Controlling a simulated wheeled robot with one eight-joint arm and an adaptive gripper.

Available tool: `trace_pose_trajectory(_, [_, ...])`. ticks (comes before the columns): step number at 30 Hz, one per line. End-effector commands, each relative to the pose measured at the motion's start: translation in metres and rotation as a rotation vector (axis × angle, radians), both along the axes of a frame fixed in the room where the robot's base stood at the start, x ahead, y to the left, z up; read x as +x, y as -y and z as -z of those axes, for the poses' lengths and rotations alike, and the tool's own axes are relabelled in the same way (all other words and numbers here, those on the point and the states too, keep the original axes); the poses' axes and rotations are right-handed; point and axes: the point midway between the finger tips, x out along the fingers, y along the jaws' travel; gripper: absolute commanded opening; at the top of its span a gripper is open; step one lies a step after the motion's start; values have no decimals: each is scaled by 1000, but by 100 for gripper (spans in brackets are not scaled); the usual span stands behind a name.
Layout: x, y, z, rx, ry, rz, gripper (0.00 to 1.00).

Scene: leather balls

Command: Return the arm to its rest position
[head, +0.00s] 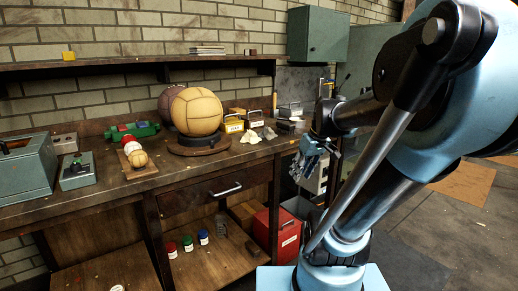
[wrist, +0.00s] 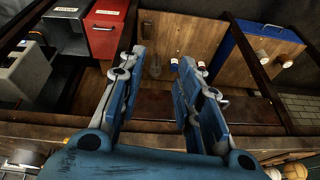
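My blue arm fills the right side of the head view, bent, with its base at the bottom. My gripper (head: 312,162) hangs off the right end of the workbench, pointing down and left, apart from the bench. In the wrist view my gripper (wrist: 162,58) has its two fingers spread with a clear gap between them and nothing held. A tan leather ball (head: 196,111) sits on a dark round stand on the workbench (head: 95,200). A darker ball (head: 168,100) is partly hidden behind it.
A grey-green box (head: 25,168) stands at the bench's left end. A red box (head: 285,235) stands below the bench; it also shows in the wrist view (wrist: 103,28). Open floor (head: 455,235) lies right of my arm.

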Motion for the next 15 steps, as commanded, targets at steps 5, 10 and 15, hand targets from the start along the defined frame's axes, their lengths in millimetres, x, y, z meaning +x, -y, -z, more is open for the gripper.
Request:
trace_pose_trajectory(5, [-51,10,34,-43,-68,175,32])
trace_pose_trajectory(10, [-89,23,65,-84,-108,344,32])
trace_pose_trajectory(15, [-112,33,86,-112,-125,461,32])
